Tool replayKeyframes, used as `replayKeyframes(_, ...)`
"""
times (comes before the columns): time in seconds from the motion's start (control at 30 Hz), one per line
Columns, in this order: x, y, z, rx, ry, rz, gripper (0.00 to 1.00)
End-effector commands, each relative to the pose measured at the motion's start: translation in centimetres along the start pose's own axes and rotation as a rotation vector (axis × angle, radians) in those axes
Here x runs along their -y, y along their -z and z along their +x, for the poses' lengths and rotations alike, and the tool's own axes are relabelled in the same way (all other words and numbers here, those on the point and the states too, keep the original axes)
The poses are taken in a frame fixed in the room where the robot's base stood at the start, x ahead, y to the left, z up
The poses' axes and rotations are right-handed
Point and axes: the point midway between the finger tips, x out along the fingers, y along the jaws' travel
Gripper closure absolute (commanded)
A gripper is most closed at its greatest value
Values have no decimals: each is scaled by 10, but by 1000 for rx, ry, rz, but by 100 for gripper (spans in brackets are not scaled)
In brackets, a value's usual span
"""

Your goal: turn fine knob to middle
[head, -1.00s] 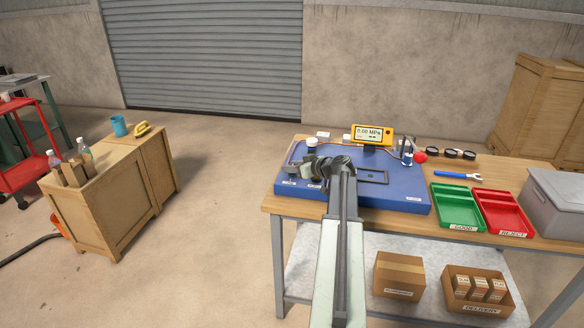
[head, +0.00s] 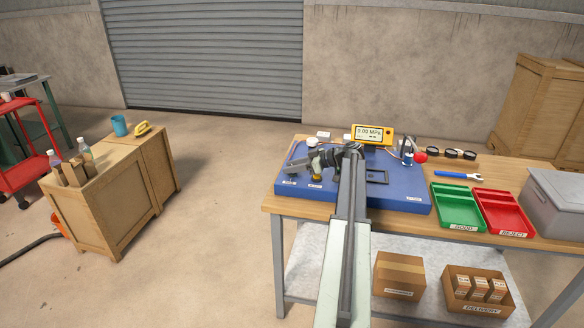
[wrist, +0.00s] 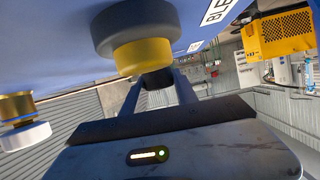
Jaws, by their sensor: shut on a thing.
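My gripper (wrist: 158,92) is shut on a dark round knob (wrist: 157,79), apparently the fine knob, on the blue panel (wrist: 60,35). The knob is partly hidden behind a nearer yellow and grey knob with a label starting "BLE", so its pointer and setting cannot be read. In the head view my gripper (head: 296,167) reaches left over the panel (head: 400,196), and the knob it holds cannot be made out. The yellow knob (head: 316,178) shows just below my wrist. The yellow gauge (head: 371,134) reads about 0.00 MPa.
A brass and white fitting (wrist: 22,130) is at left in the wrist view. A white-capped part (head: 312,142) stands behind my gripper.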

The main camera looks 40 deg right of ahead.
Motion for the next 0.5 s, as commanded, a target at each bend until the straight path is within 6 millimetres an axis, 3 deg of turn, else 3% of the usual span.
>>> replayKeyframes(0.3,2,-2,1,8,4,0,100)
replayKeyframes(0.33,2,-2,1,8,4,0,57)
replayKeyframes(0.4,2,-2,1,7,4,0,43)
replayKeyframes(0.5,1,-2,1,5,3,0,43)
